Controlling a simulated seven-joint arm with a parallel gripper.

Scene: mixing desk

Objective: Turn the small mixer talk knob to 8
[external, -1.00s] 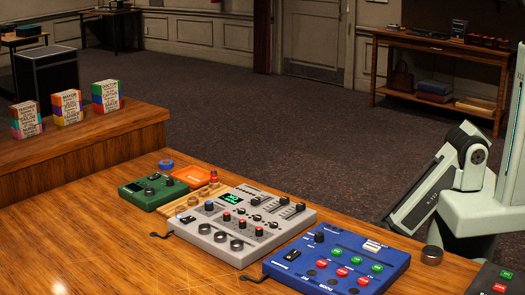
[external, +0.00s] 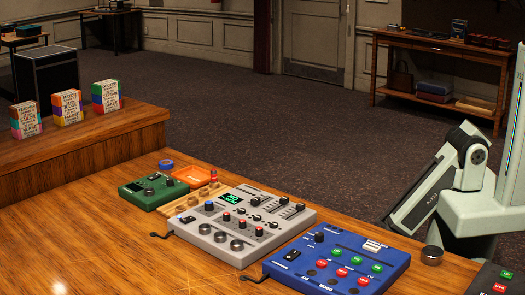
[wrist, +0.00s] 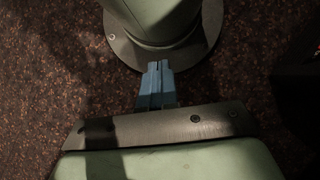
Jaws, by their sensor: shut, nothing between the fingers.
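A blue mixer (external: 337,262) lies at the front of the wooden desk, with a black knob (external: 319,237), red and green buttons and a slider. A larger grey mixer (external: 240,226) with knobs, faders and a lit green display (external: 231,198) lies left of it. A small green unit (external: 152,191) with dark knobs lies farther left. Labels are too small to read, so I cannot tell which knob is talk or its setting. My gripper (wrist: 158,68) shows in the wrist view, shut and empty above the dark carpet, away from the mixers. The external view does not show its fingers.
An orange box (external: 193,176) and a blue roll (external: 166,164) lie behind the green unit. A metal cylinder (external: 432,255) stands right of the blue mixer. A dark box with a red button (external: 499,288) is at the right corner. The desk's front left is mostly clear.

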